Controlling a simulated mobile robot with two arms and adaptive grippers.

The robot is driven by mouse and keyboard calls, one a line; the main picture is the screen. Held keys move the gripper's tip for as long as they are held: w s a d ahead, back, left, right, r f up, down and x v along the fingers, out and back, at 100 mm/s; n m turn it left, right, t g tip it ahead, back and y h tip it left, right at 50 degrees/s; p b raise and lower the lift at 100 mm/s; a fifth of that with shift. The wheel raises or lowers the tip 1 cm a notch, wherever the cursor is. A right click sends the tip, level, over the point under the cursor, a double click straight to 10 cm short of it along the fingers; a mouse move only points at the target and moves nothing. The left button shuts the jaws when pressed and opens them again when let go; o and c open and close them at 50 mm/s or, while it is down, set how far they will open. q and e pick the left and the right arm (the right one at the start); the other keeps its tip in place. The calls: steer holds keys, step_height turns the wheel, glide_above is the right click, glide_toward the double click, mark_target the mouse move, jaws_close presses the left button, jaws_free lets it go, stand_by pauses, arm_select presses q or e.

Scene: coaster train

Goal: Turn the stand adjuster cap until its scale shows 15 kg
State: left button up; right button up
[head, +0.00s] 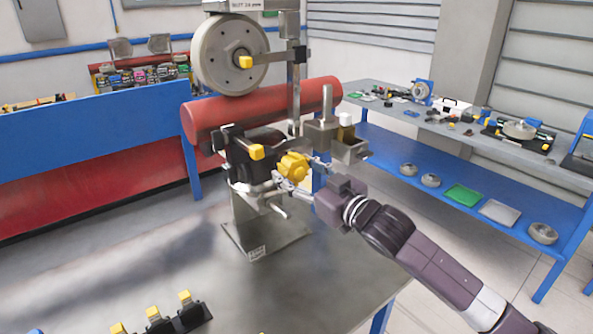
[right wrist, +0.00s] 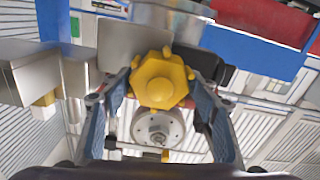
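The yellow lobed adjuster cap (head: 292,167) sits on the front of the grey metal stand (head: 262,235) on the table. My right gripper (head: 295,170) reaches it from the lower right, one finger on each side. In the right wrist view the cap (right wrist: 160,80) lies between the two fingertips, which appear to touch its lobes. A round silver part with a central bolt (right wrist: 158,130) shows below it. I cannot read any scale or kg mark. My left gripper is not in view.
A large grey wheel (head: 229,55) stands above a red cylinder (head: 265,107) behind the stand. Small yellow-capped parts (head: 153,313) sit at the table's front left. A blue-framed shelf (head: 475,175) with trays is at the right. The grey table top (head: 130,260) is clear left of the stand.

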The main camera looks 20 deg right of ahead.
steer(key=c, duration=0.6)
steer(key=shift+n, duration=0.4)
steer(key=n+p, duration=0.1)
steer(key=n, duration=0.3)
steer(key=shift+r+n+p, duration=0.1)
steer(key=shift+n+p, duration=0.3)
steer(key=n+p, duration=0.1)
steer(key=n, duration=0.5)
steer(key=shift+p, duration=0.3)
steer(key=o, duration=1.2)
steer(key=shift+a, duration=0.1)
steer(key=shift+c, duration=0.2)
